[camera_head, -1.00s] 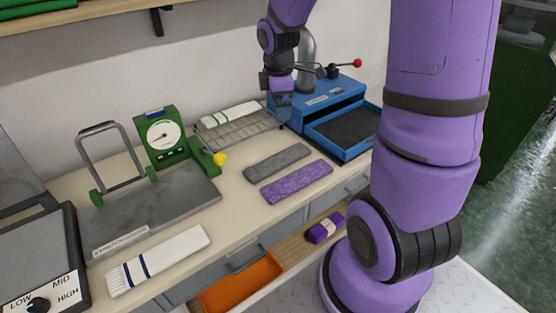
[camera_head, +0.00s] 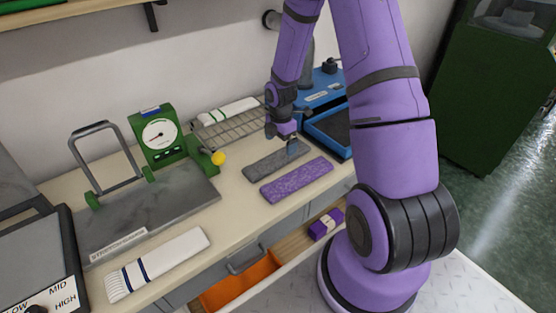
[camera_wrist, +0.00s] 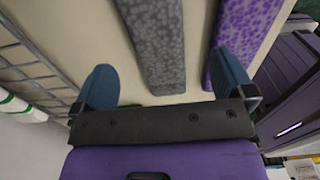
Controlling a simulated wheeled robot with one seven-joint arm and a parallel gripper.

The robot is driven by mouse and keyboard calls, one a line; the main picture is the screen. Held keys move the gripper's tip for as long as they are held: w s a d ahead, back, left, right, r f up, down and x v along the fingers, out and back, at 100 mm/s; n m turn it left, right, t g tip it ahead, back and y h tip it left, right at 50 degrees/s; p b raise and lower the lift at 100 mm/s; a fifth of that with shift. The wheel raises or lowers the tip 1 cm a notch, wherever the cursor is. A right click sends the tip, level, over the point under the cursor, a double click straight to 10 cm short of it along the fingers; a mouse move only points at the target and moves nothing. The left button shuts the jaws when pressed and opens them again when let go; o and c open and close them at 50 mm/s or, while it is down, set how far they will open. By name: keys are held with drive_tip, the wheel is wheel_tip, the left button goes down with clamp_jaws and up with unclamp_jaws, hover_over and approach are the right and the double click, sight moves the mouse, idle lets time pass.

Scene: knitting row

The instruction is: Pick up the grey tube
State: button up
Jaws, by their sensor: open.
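The grey tube (camera_head: 268,163) is a flat, speckled grey strip lying on the bench top. It also shows in the wrist view (camera_wrist: 155,42), running away from between my fingers. My gripper (camera_head: 290,148) is above the tube's far right end. In the wrist view my gripper (camera_wrist: 165,88) is open and empty, with one blue finger on each side of the grey tube's end. The right finger is close to the neighbouring purple tube (camera_wrist: 245,30). Whether the fingertips touch the bench is not clear.
The purple tube (camera_head: 297,180) lies parallel in front of the grey one. A wire rack (camera_head: 226,130) with a white, green-striped tube is behind. A blue machine (camera_head: 330,120) stands right; a green dial gauge (camera_head: 165,140) stands left. An open drawer (camera_head: 240,285) is below.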

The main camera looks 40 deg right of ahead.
sight(280, 156)
drive_tip(key=shift+w+f, duration=0.15)
drive_tip(key=shift+f, duration=1.45)
drive_tip(key=shift+w+f, duration=0.15)
drive_tip(key=shift+f, duration=1.45)
drive_tip(key=c, duration=0.9)
